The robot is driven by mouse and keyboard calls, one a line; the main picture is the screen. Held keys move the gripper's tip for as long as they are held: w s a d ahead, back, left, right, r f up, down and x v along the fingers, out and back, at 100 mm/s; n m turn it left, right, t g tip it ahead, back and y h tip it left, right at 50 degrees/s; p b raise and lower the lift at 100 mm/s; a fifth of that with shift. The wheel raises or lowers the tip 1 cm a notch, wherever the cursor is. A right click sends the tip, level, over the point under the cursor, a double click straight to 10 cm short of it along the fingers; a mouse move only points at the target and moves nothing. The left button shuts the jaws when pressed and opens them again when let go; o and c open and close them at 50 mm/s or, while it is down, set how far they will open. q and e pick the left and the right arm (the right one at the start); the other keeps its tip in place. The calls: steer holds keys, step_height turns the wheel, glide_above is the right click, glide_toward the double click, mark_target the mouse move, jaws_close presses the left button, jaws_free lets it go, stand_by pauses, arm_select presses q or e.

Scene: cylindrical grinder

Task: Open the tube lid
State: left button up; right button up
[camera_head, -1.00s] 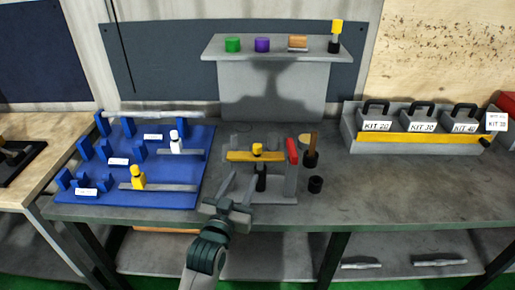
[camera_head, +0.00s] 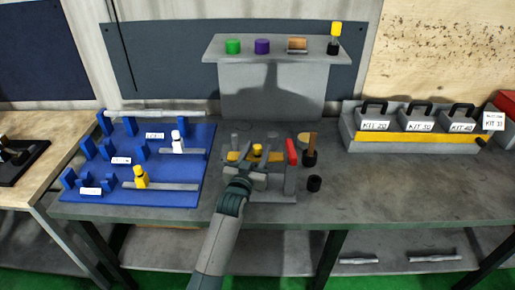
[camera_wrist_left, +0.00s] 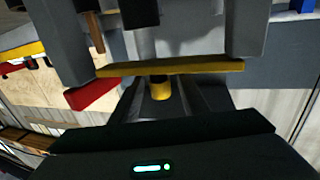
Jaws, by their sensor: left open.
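A yellow lid (camera_head: 257,149) shows at the yellow bar (camera_head: 236,157) of a grey stand (camera_head: 291,184) on the bench. My left gripper (camera_head: 254,142) is open, with its fingers spread around the lid's area and its palm hiding the lower middle of the stand. I see no contact with the lid. My right gripper is not in view.
A red handle (camera_head: 291,151) is on the stand's right side. A blue rack (camera_head: 150,199) is on the left, kit boxes (camera_head: 420,117) at back right. The right bench front is clear.

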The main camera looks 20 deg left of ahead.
arm_select(q)
steer(key=shift+w, duration=0.2)
jaws_close()
steer(key=shift+a+r, duration=0.1)
